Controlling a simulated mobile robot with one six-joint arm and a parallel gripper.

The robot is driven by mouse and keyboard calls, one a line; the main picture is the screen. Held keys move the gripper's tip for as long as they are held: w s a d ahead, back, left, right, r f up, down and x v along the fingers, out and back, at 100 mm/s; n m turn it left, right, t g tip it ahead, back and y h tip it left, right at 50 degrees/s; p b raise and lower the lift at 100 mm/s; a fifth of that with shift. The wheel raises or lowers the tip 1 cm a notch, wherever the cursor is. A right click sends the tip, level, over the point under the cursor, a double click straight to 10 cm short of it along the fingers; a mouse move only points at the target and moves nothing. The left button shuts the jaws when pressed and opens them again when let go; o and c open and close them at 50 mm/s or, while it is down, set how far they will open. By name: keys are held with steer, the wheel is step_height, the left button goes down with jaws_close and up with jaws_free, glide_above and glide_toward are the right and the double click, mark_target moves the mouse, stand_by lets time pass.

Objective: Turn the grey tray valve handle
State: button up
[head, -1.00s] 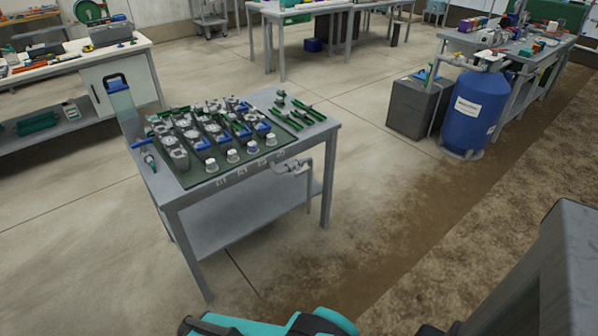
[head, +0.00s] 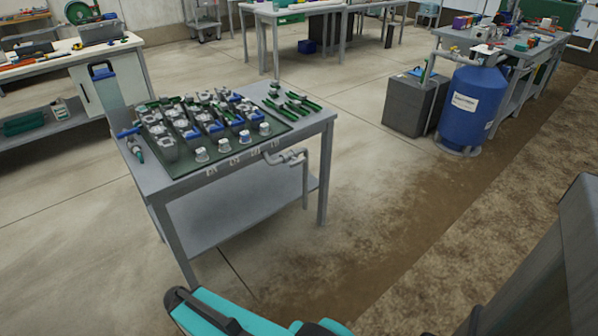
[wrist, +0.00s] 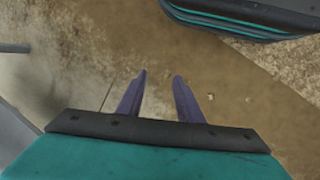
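The grey tray valve is on the grey drain pipe (head: 287,157) below the front right edge of the skid table. Its handle is too small to make out clearly. A dark green tray (head: 228,160) on the table top holds several grey and blue valve units and white-capped parts. My gripper (wrist: 160,76) shows in the wrist view with two purple fingers apart and nothing between them. It points at bare brown floor, away from the valve. The head view shows only a teal part of my arm at the bottom edge, not the fingers.
The grey table (head: 325,150) has legs and a lower shelf (head: 240,208). Green-handled tools (head: 292,108) lie at its right. A blue tank (head: 470,108) and a dark grey box (head: 413,106) stand back right. The floor right of the table is clear.

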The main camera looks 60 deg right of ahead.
steer(key=w+d+r+t+h+b, duration=0.25)
steer(key=w+d+b, duration=0.5)
steer(key=d, duration=0.45)
steer(key=t+h+b, duration=0.1)
steer(key=h+b, duration=1.1)
steer(key=b, duration=1.1)
glide_toward(297, 164)
steer(key=a, duration=0.2)
steer(key=shift+a+f, duration=0.1)
steer(key=shift+a, duration=0.1)
steer(key=shift+d+p, duration=0.4)
steer(key=shift+p, duration=0.8)
steer(key=d+p, duration=0.1)
steer(key=p, duration=0.4)
steer(key=shift+d, duration=0.4)
steer(key=shift+w+d+f+b, duration=0.1)
steer(key=shift+d+b, duration=0.45)
steer(key=shift+d, duration=1.25)
steer(key=shift+w+d+f+b, duration=0.15)
steer(key=shift+d+b, duration=0.35)
steer(key=shift+d, duration=1.3)
steer(key=shift+w+d+f+b, duration=0.1)
steer(key=shift+d+b, duration=0.45)
steer(key=shift+d, duration=1.3)
